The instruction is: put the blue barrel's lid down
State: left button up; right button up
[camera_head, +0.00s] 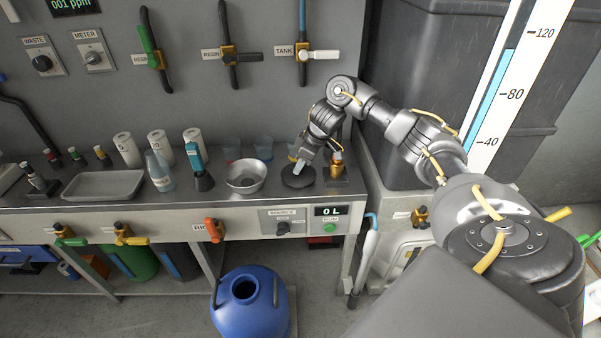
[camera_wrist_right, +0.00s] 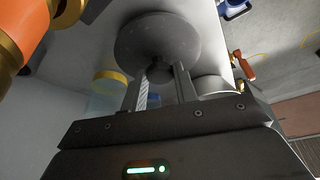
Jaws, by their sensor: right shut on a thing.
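The lid (camera_head: 298,178) is a dark round disc at the right part of the bench top. My right gripper (camera_head: 302,166) is over it, with the fingers reaching down to its middle. In the right wrist view the lid (camera_wrist_right: 157,38) shows as a grey disc with a small knob, and my right gripper (camera_wrist_right: 163,82) is shut on that knob. I cannot tell whether the lid touches the bench. The blue barrel (camera_head: 250,312) stands on the floor below the bench, with its round mouth open. My left gripper is not in view.
A metal bowl (camera_head: 246,177) stands just left of the lid, and a brass fitting (camera_head: 337,166) is close on its right. A grey tray (camera_head: 103,186), a bottle (camera_head: 159,171) and several white rolls stand farther left. Valve handles line the bench front.

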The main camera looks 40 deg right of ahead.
jog(key=shift+s+d+f, duration=0.1)
jog(key=shift+f, duration=0.45)
jog(key=shift+a, duration=0.25)
jog(key=o, duration=1)
jog(key=shift+d+f, duration=0.1)
jog(key=shift+f, duration=0.05)
jog(key=shift+c, duration=0.2)
pick_arm(q)
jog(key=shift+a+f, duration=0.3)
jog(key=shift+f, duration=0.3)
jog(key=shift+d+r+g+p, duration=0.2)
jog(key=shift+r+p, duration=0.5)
jog(key=shift+p, duration=0.5)
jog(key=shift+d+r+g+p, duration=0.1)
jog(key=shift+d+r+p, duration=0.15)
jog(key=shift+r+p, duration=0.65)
pick_arm(e)
jog(key=a+v, duration=0.1)
jog(key=v, duration=1.2)
jog(key=shift+w+a+r, duration=0.2)
jog(key=shift+w+r, duration=0.05)
jog(key=shift+w, duration=0.15)
